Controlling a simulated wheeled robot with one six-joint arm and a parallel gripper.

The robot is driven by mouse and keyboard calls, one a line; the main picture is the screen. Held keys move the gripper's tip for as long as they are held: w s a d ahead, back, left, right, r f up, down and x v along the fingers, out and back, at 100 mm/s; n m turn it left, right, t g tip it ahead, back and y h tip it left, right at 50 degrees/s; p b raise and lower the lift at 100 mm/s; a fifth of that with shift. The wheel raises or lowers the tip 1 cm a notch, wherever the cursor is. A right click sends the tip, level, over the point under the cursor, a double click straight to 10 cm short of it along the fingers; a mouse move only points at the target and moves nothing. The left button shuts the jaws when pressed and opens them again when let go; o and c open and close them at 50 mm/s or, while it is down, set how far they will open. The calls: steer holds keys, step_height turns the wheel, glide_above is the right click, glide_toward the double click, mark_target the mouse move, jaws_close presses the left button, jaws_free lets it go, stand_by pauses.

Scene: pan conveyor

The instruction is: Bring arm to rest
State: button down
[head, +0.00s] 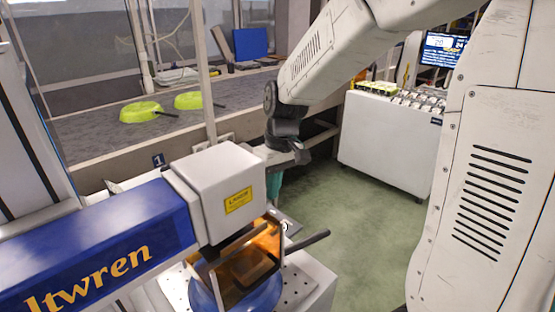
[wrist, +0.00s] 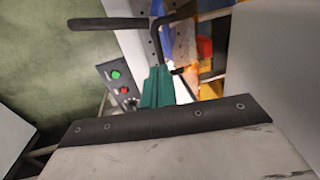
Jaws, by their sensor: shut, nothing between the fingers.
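My arm reaches from the upper right in the head view and bends down at its wrist. My gripper (head: 273,186) points down behind the white head of the marking machine, partly hidden by it. In the wrist view its teal fingers (wrist: 157,90) are together and hold nothing. They are near a control panel (wrist: 120,88) with a green and a red button. The machine (head: 228,190) has a blue arm and an orange see-through guard (head: 262,240). A dark handle (head: 308,241) sticks out to its right, and a dark handle (wrist: 105,23) also shows in the wrist view.
Two lime green pans (head: 141,111) (head: 188,100) lie on the grey conveyor (head: 95,135) at the back left. A white cabinet (head: 385,140) with a rack on top stands at the right, a screen (head: 442,48) behind it. Green floor (head: 370,215) between is clear.

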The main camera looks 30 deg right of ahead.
step_height(320, 180, up, 9)
steer(key=d, duration=0.1)
steer(key=shift+w+d+f, duration=0.2)
steer(key=shift+w, duration=0.1)
steer(key=s+d+m+t+h, duration=0.1)
steer(key=s+m+h, duration=0.1)
steer(key=s, duration=2.1)
steer(key=shift+m+t, duration=0.4)
steer(key=shift+m, duration=0.4)
steer(key=shift+d, duration=0.1)
